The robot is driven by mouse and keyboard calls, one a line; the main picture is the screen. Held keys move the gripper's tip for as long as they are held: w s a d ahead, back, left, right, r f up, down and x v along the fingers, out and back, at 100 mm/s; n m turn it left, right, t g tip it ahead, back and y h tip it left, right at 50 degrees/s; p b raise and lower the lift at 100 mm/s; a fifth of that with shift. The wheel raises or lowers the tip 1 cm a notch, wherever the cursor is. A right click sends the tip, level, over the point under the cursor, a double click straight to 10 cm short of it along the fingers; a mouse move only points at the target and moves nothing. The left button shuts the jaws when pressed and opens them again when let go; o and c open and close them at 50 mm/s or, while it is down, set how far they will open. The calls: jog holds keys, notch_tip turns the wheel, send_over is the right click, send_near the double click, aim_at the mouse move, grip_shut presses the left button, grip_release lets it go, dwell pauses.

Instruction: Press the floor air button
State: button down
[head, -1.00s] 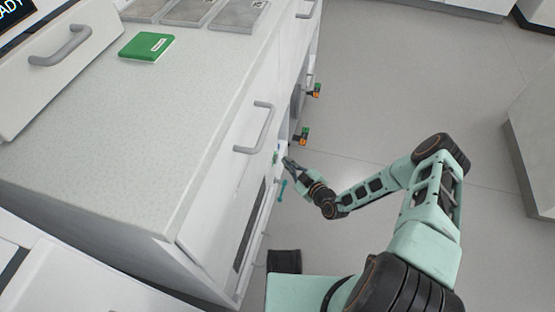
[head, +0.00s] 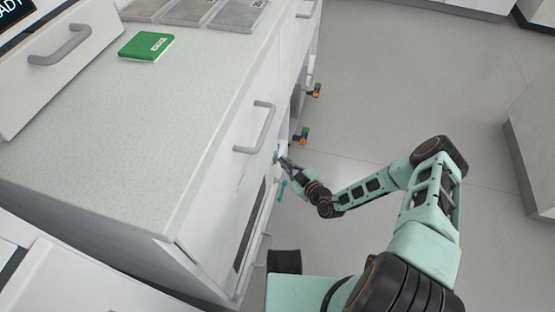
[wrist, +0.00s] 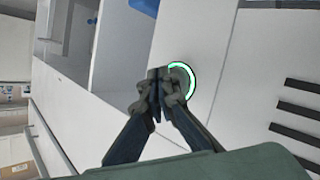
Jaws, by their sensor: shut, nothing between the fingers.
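The air button (wrist: 189,76) is a round button with a glowing green ring on a white panel in the wrist view. My gripper (wrist: 160,75) is shut and empty, with its fingertips at the button's left edge, covering part of the ring. I cannot tell whether the fingertips touch the button. In the head view my gripper (head: 284,161) reaches low against the cabinet's front, and a small green spot, which may be the button, shows beside its tips.
The white cabinet (head: 140,120) has a grey drawer handle (head: 256,128) above my gripper. Dark vent slots (wrist: 300,113) are right of the button. The floor (head: 400,80) to the right is clear.

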jog(key=shift+a, duration=0.4)
jog(key=shift+d, duration=0.15)
jog(key=shift+s+d, duration=0.15)
jog(key=shift+d, duration=0.7)
jog(key=shift+d, duration=0.1)
jog(key=d, duration=0.2)
jog(key=s+d+b, duration=0.1)
jog(key=d, duration=0.2)
jog(key=shift+s+d, duration=0.1)
jog(key=shift+d, duration=0.25)
jog(key=shift+r, duration=0.1)
